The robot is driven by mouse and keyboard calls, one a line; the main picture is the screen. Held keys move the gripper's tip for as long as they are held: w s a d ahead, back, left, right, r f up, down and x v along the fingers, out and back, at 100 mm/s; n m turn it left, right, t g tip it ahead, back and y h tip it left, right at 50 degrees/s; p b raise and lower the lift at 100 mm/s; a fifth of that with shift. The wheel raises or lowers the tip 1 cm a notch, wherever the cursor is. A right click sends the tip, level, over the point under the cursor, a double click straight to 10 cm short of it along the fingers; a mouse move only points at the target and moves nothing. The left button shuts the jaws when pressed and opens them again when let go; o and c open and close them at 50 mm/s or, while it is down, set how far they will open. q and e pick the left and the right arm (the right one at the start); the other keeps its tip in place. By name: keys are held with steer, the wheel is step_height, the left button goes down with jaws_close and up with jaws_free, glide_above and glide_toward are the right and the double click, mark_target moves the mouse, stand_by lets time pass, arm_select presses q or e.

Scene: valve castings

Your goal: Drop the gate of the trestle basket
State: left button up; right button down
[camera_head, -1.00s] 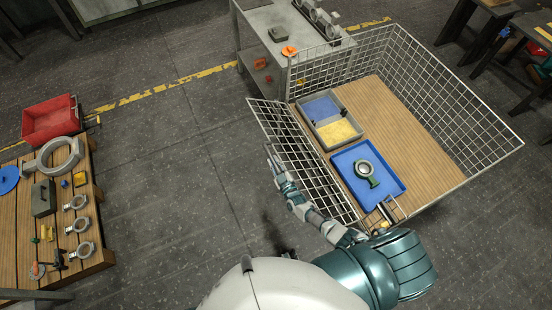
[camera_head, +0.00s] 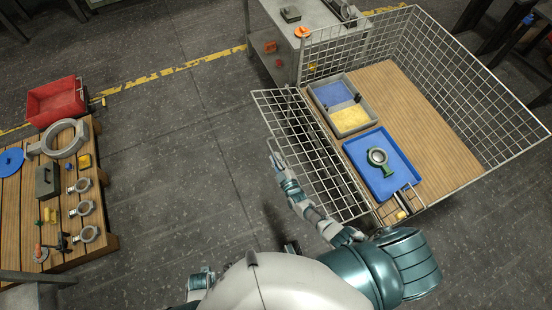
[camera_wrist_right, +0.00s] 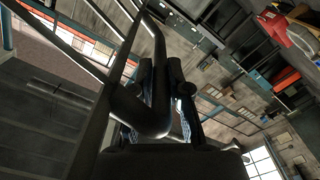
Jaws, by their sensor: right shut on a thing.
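The trestle basket (camera_head: 513,155) is a wire-mesh cage with a wooden floor, at the right of the head view. Its gate (camera_head: 318,165) is a mesh panel on the left side, leaning outward. My right arm reaches up beside the gate's outer face. The right gripper (camera_head: 274,160) is near the gate's outer edge. In the right wrist view it (camera_wrist_right: 160,85) is shut around a bent metal bar (camera_wrist_right: 142,112), which fits the gate's frame. The exact contact is partly hidden by the fingers. The left gripper is not seen; only a piece of my left arm shows at the bottom.
In the basket are a divided grey box (camera_head: 371,121) and a blue tray (camera_head: 405,190) with a green and grey casting (camera_head: 379,161). A wooden table (camera_head: 15,225) with castings and a red bin (camera_head: 56,101) stand at left. A metal cart (camera_head: 275,35) stands behind. The middle floor is clear.

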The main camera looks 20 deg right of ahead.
steer(key=shift+d, duration=0.15)
steer(key=c, duration=1.1)
jaws_free()
steer(key=shift+c, duration=0.2)
steer(key=shift+s, duration=0.35)
steer(key=s+d, duration=0.1)
steer(key=s, duration=1)
steer(key=shift+s+a, duration=0.1)
